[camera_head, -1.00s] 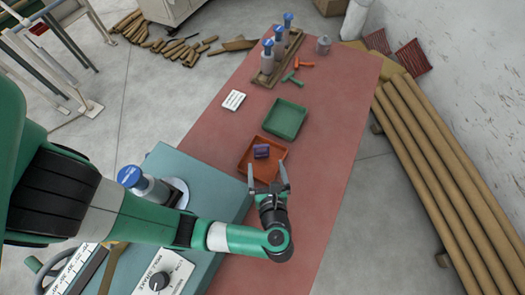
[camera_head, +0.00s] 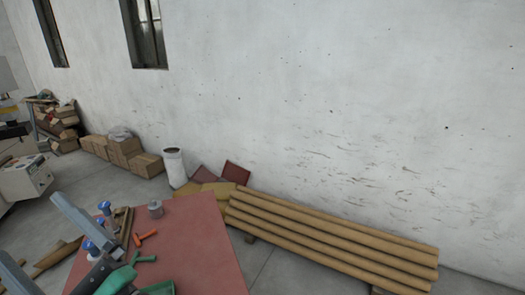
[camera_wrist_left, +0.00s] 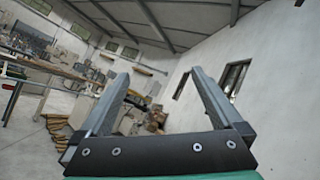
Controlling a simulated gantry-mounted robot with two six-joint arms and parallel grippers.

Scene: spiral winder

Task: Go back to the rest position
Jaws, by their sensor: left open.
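My left gripper (camera_head: 32,230) is at the lower left of the head view, raised in front of the red table, with its two grey fingers spread apart. In the left wrist view the gripper (camera_wrist_left: 158,74) is open, with nothing between its fingers, and it points out across the hall towards the far wall. My right gripper is in neither view.
The red table (camera_head: 205,255) holds blue-capped bottles (camera_head: 104,208), a grey jar (camera_head: 155,209), an orange tool (camera_head: 146,237), a green tool (camera_head: 144,258) and a partly cut-off green tray (camera_head: 158,289). Long brown tubes (camera_head: 330,240) lie along the white wall.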

